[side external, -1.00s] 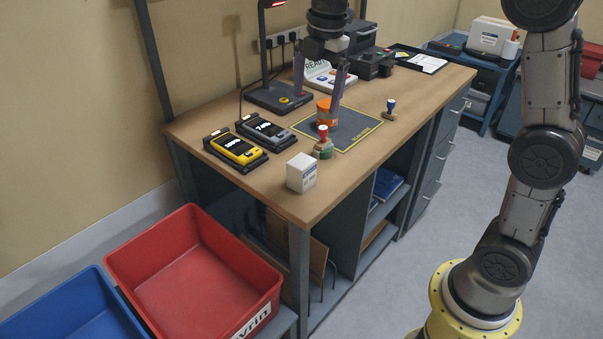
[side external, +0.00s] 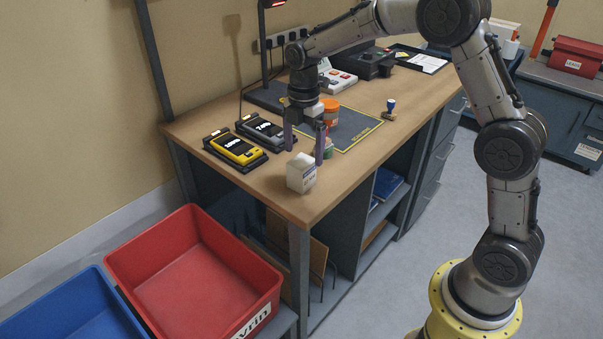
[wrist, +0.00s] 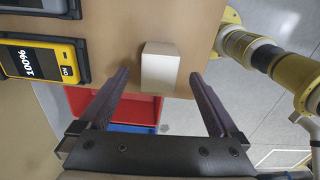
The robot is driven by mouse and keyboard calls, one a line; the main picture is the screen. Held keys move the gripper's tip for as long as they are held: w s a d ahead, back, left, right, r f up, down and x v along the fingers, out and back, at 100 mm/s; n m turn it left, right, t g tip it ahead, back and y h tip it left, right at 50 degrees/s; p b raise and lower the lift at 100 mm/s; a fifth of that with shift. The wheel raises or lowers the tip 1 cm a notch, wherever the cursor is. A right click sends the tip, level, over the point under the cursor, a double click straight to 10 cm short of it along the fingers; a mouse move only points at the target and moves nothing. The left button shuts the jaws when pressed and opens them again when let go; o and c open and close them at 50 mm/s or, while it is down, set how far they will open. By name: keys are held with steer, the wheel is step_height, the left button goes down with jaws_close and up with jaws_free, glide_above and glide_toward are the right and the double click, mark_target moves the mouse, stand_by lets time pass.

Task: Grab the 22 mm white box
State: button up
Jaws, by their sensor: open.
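A small white box (side external: 301,173) stands on the wooden table near its front edge in the side view. In the wrist view the white box (wrist: 160,68) shows ahead of my gripper, between the lines of its two fingers. My gripper (side external: 305,158) is open and empty, just above and behind the box, with its fingers pointing down. In the wrist view my gripper (wrist: 162,105) has its fingers spread wider than the box. I cannot tell the exact gap between fingertips and box.
A yellow device (side external: 236,149) and a grey device (side external: 263,132) lie left of the box. A green stamp, partly hidden by my gripper, an orange container (side external: 329,110) and a blue-handled stamp (side external: 390,108) are behind. A red bin (side external: 195,275) and a blue bin (side external: 70,310) sit below the table's end.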

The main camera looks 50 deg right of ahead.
mark_target(301, 161)
steer(key=f, duration=0.5)
steer(key=shift+a, duration=0.3)
jaws_close()
